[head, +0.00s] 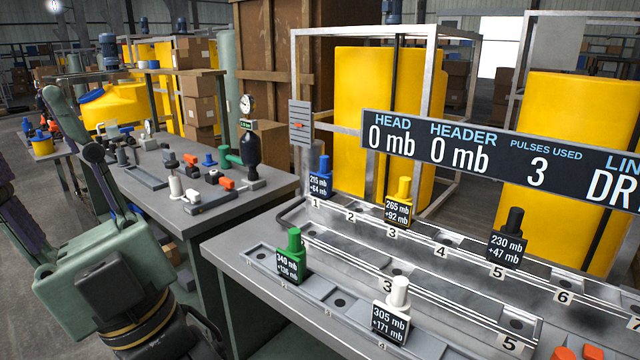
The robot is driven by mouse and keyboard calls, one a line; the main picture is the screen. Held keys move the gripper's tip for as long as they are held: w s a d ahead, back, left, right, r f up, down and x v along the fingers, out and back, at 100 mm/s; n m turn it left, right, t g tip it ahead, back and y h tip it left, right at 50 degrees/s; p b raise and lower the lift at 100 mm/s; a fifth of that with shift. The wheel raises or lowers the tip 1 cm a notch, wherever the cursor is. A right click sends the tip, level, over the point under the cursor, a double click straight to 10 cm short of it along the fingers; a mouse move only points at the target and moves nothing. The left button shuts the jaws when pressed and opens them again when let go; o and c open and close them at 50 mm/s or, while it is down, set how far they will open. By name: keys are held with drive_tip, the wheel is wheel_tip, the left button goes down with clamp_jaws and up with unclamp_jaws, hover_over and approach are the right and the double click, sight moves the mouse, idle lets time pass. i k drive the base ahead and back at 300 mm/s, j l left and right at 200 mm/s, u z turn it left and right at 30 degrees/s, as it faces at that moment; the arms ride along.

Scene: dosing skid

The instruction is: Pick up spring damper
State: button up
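I cannot tell for sure which item is the spring damper. On the right bench, several coloured units stand upright in a metal rack with labels: a blue one (322,175), a yellow one (400,202), a black one (512,237), a green one (292,257) and a white one (395,309). On the left bench lie small fittings, among them a white cone-shaped piece (176,188) and a large dark bulb-shaped piece (250,153) standing upright. My arm shows at the left, beside the left bench. The fingers of my gripper do not show.
The left bench (268,188) also holds orange-tipped fittings (227,184) and a green pipe piece (228,155). The right bench (232,248) has numbered slots, several empty. A display panel (490,150) hangs above it. A narrow gap separates the benches. Floor (22,165) shows at far left.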

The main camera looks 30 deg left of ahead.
sight(321, 181)
drive_tip(key=j+z, duration=0.1)
drive_tip(key=j, duration=0.4)
drive_tip(key=k+j+z, duration=0.1)
drive_tip(key=j, duration=0.4)
drive_tip(key=j+z, duration=0.1)
drive_tip(key=j, duration=0.4)
drive_tip(key=k+j+z, duration=0.1)
drive_tip(key=j, duration=0.35)
drive_tip(key=k+j, duration=0.15)
drive_tip(key=j, duration=0.3)
drive_tip(key=i+j, duration=0.15)
drive_tip(key=i, duration=0.15)
drive_tip(key=i+j+z, duration=0.1)
drive_tip(key=i, duration=1)
